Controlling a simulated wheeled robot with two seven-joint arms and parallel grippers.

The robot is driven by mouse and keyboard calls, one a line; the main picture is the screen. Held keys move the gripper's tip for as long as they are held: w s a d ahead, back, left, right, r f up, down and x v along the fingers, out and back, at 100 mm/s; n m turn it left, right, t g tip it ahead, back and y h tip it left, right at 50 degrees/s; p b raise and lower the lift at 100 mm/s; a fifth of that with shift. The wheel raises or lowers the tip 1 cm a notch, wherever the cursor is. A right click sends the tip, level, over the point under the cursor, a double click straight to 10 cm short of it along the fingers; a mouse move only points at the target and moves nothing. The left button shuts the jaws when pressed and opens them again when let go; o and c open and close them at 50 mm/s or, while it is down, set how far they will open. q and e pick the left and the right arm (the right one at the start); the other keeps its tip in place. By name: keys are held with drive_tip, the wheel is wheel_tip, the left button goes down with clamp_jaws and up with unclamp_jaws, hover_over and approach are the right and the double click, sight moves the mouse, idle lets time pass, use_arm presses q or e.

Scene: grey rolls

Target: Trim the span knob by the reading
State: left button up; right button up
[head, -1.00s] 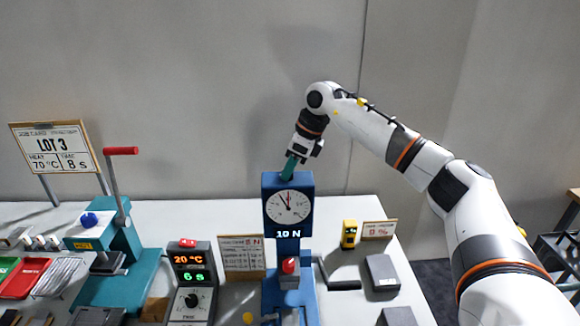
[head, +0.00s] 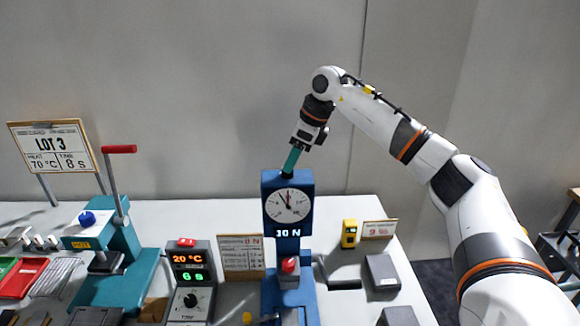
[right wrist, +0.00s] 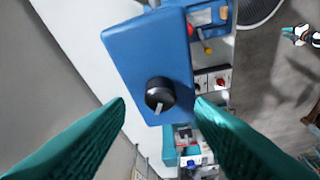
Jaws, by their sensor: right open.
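The blue tester (head: 271,190) stands upright with a round white dial (head: 288,206) on its front. The dark needle points up and slightly left, near a red mark at the top. Below it, white figures look like 10 N, not quite sharp. In the right wrist view a round black knob (right wrist: 160,93) with a pale pointer line sits on the blue housing (right wrist: 130,55). My right gripper (head: 291,161) is just above the tester's top. Its teal fingers (right wrist: 160,105) are open on either side of the knob, apart from it.
A teal press (head: 118,240) with a red-handled lever and a timer box (head: 190,262) stand left. A card (head: 242,253) stands beside the tester. A yellow device (head: 349,233), another card (head: 379,229) and grey blocks (head: 382,270) lie right.

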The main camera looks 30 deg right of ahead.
drive_tip(key=b+v, duration=0.2)
drive_tip(key=v, duration=0.7)
drive_tip(key=shift+r, duration=0.25)
